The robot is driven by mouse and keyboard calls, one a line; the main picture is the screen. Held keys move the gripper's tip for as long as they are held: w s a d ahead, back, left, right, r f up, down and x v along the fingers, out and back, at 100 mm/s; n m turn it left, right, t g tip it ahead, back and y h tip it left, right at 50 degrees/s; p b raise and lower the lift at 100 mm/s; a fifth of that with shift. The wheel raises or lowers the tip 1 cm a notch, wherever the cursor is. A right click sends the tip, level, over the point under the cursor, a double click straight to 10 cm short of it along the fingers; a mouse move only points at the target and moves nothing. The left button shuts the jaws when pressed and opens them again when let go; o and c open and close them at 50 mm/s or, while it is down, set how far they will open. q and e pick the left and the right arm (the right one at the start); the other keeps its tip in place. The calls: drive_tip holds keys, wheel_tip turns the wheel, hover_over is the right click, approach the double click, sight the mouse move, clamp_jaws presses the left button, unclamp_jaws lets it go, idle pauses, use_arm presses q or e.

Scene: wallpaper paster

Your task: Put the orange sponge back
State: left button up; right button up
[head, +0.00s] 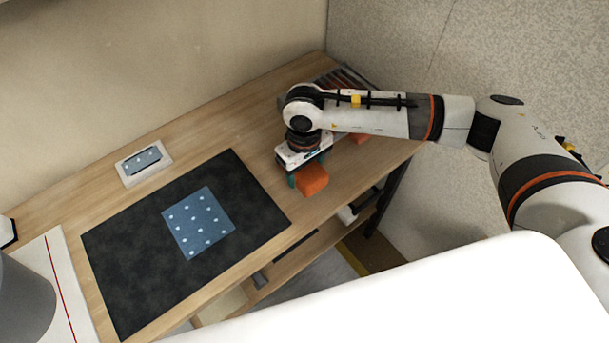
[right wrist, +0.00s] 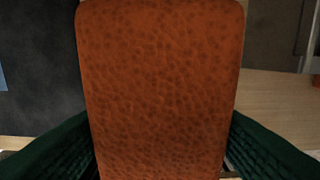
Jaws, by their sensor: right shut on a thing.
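The orange sponge (head: 312,180) is at my right gripper, near the front edge of the table, to the right of the dark mat. In the right wrist view the sponge (right wrist: 160,90) fills the middle, between the two green fingers. My right gripper (head: 302,180) is shut on the sponge. I cannot tell whether the sponge touches the table. A second orange piece (head: 359,138) shows partly behind my right arm, farther right on the table. My left gripper is not in view.
A dark mat (head: 120,270) bears a blue dotted sheet (head: 198,222). A pale tray (head: 126,180) with a dotted piece lies behind it. A rack of dark and reddish items (head: 340,80) stands at the far right corner. A shelf lies below the tabletop.

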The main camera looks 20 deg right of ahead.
wheel_tip(320, 180, down, 3)
drive_tip(key=shift+f, duration=0.15)
drive_tip(key=shift+f+b, duration=0.45)
drive_tip(key=shift+b, duration=0.25)
drive_tip(key=o, duration=1)
drive_tip(key=shift+r, duration=0.1)
